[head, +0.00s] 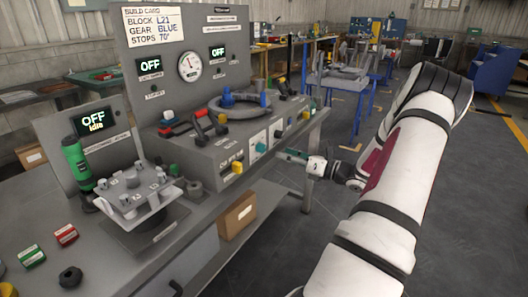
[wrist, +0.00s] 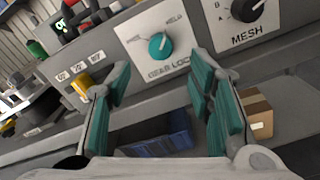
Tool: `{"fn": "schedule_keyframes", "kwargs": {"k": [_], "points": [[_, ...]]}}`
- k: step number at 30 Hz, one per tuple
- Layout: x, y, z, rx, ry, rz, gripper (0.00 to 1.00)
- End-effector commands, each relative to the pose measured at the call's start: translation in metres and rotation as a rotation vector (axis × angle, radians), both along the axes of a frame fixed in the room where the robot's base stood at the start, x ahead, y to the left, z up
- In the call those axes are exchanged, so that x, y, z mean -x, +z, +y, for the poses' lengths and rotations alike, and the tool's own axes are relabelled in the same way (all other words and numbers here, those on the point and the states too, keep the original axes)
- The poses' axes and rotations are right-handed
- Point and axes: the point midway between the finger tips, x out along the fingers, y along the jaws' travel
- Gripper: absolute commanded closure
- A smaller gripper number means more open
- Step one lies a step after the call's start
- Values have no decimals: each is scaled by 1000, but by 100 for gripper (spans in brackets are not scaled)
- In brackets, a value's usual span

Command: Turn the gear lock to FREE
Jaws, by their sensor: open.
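The gear lock is a round teal knob (wrist: 160,46) on a pale plate marked GEAR LOCK on the sloped console front. Its plate has one label at upper left, hard to read, and HELD at upper right. I cannot tell surely which one the knob points to. In the head view the teal knob (head: 260,147) shows small, left of my gripper (head: 288,155). In the wrist view my gripper (wrist: 160,76) is open, with teal finger pads apart and nothing between them. The knob lies ahead, between the fingertips in the picture and apart from them.
A black MESH knob (wrist: 238,9) is right of the gear lock. A yellow selector (wrist: 81,82) with angle labels is at its left. A cardboard box (head: 236,216) and a blue crate (wrist: 160,140) are below. Red-and-black handles (head: 202,127) stand on the console.

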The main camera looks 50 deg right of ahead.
Motion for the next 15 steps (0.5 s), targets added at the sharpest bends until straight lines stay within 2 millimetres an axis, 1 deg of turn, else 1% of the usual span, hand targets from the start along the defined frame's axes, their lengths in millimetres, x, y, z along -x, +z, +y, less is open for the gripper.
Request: {"fn": "schedule_keyframes", "kwargs": {"k": [1, 3, 7, 12, 15], "points": [[-11, -1, 2, 1, 3, 0, 52], [-25, -1, 3, 0, 3, 0, 52], [-49, -1, 5, 1, 4, 0, 52], [-72, -1, 6, 1, 3, 1, 52], [-79, -1, 7, 0, 1, 0, 52]]}}
